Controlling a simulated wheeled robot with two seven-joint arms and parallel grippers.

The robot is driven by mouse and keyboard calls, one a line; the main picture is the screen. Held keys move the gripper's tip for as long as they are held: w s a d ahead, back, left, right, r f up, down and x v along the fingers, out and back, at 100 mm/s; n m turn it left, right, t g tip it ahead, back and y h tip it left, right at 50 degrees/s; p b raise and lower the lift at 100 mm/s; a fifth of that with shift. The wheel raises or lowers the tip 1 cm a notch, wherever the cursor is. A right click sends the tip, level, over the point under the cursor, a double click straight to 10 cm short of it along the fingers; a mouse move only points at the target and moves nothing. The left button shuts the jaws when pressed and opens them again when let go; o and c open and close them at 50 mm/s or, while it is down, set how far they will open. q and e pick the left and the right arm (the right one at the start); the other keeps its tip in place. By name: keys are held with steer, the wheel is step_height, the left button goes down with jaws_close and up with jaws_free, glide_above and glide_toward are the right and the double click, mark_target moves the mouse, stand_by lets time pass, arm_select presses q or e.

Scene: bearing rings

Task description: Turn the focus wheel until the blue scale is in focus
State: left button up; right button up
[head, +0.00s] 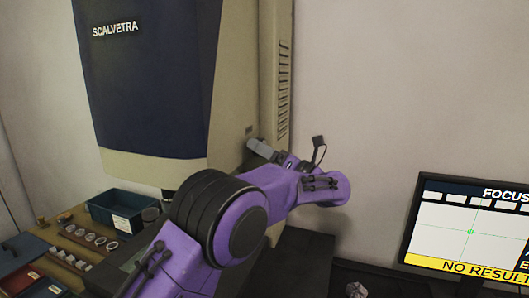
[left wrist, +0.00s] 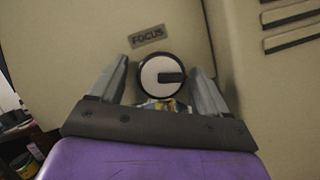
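My left gripper (left wrist: 160,70) is open, one finger on each side of the wheel, with a visible gap to both. In the head view the left gripper (head: 263,149) is at the machine's side and the wheel is hidden. The monitor (head: 471,230) shows a FOCUS heading, a green marker on a pale field and a yellow NO RESULT bar. I cannot make out a blue scale; the screen's right part is cut off.
The SCALVETRA machine (head: 150,70) stands at the back left. A blue bin (head: 115,212) and a wooden board with several rings (head: 82,238) lie at left. Bare wall is right of the machine.

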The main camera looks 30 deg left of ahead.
arm_select(q)
steer(key=shift+f, duration=0.1)
steer(key=b+v, duration=0.3)
steer(key=v, duration=0.7)
steer(key=shift+d+b, duration=0.2)
steer(key=shift+b, duration=0.2)
